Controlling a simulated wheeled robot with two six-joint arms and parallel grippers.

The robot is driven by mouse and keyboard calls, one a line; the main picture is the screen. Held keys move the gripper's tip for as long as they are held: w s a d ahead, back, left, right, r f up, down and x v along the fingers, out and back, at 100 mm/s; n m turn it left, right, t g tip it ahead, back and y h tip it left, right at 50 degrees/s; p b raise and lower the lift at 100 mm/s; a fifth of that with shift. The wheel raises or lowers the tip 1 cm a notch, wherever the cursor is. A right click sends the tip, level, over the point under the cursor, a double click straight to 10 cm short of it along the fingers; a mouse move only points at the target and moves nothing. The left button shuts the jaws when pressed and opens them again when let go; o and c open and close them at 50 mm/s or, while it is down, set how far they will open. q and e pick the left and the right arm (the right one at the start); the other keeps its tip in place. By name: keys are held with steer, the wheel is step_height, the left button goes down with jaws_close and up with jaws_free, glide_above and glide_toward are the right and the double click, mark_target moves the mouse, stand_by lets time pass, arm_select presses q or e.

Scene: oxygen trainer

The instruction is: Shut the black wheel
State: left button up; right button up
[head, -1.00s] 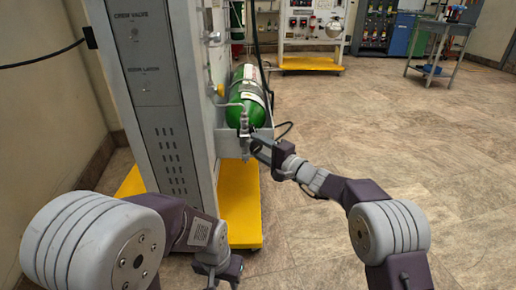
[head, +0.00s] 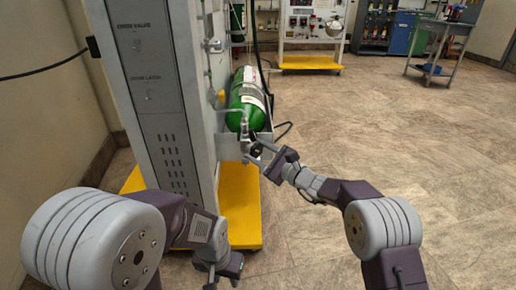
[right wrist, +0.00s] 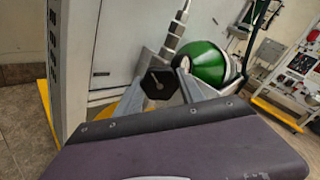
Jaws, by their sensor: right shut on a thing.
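The black wheel (right wrist: 158,84) is a dark, many-sided knob with a pale centre, seen in the right wrist view between my right gripper's two fingers. My right gripper (head: 252,152) is shut on it, at the valve end of the green cylinder (head: 248,98); its fingers also show in the right wrist view (right wrist: 157,90). In the head view the fingers mostly hide the wheel. A metal fitting (right wrist: 175,38) rises behind the wheel. My left gripper (head: 222,270) is low beside the cabinet's base, away from the wheel; its jaw gap is not clear.
The tall grey cabinet (head: 168,125) stands left of the cylinder on a yellow base (head: 240,205). A black hose (head: 259,50) hangs behind. The floor (head: 400,130) at right is open. A panel rack (head: 310,30) and a cart (head: 440,45) stand farther back.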

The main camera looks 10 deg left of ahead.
steer(key=m+p, duration=0.4)
steer(key=m, duration=0.1)
steer(key=shift+r+m, duration=0.1)
steer(key=shift+m, duration=0.2)
steer(key=m+p, duration=0.2)
steer(key=shift+m, duration=0.4)
steer(key=shift+m+p, duration=0.7)
steer(key=shift+p, duration=0.1)
steer(key=shift+f, duration=0.25)
steer(key=o, duration=1.4)
steer(key=shift+r, duration=0.1)
steer(key=shift+c, duration=0.2)
